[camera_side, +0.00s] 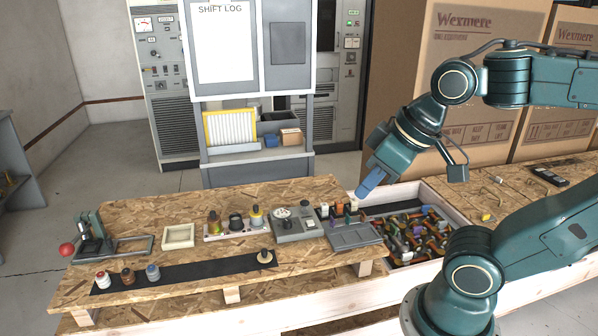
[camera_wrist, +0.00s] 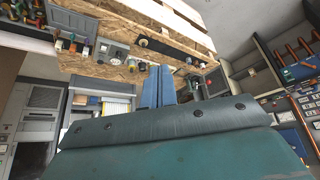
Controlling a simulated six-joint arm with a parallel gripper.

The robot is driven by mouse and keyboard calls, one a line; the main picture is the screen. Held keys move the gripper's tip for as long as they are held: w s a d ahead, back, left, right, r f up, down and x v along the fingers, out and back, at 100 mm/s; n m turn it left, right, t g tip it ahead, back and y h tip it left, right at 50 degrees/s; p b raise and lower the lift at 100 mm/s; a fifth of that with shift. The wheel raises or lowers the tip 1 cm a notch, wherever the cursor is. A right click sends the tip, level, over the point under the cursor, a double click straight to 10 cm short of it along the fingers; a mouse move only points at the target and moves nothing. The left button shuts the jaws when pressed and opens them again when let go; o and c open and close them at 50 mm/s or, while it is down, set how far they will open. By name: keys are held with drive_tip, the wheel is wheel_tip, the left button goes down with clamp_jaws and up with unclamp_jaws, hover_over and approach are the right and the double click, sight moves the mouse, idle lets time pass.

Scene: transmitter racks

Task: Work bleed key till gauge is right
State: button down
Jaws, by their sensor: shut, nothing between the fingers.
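A grey box (camera_side: 298,229) with a round white-faced gauge (camera_side: 281,213) stands on the chipboard bench. A small dark knob or key (camera_side: 305,205) sits on its top; the gauge's needle is too small to read. The box also shows, seen from above, in the wrist view (camera_wrist: 113,52). My gripper (camera_side: 363,192) hangs in the air to the right of the gauge box and above it, its blue fingers pointing down and left. In the wrist view the fingers (camera_wrist: 159,70) lie close together with nothing held. My gripper touches neither the box nor the key.
A grey tray (camera_side: 355,236) with small coloured pieces behind it stands right of the box. A crate of jumbled parts (camera_side: 440,232) lies farther right. Bottles and cups (camera_side: 236,222) stand left, beside a pale square frame (camera_side: 179,236). A dark mat (camera_side: 190,272) runs along the front.

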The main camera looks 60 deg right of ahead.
drive_tip(key=w+d+f+m, duration=0.2)
drive_tip(key=w+d, duration=0.2)
drive_tip(key=w, duration=0.7)
drive_tip(key=m+t+h, duration=0.1)
drive_tip(key=m+t, duration=0.2)
drive_tip(key=m, duration=0.6)
hover_over(313, 224)
wheel_tip(313, 224, down, 22)
drive_tip(key=shift+f, duration=0.25)
drive_tip(key=shift+f, duration=4.25)
drive_tip(key=shift+f, duration=0.2)
drive_tip(key=shift+f, duration=0.25)
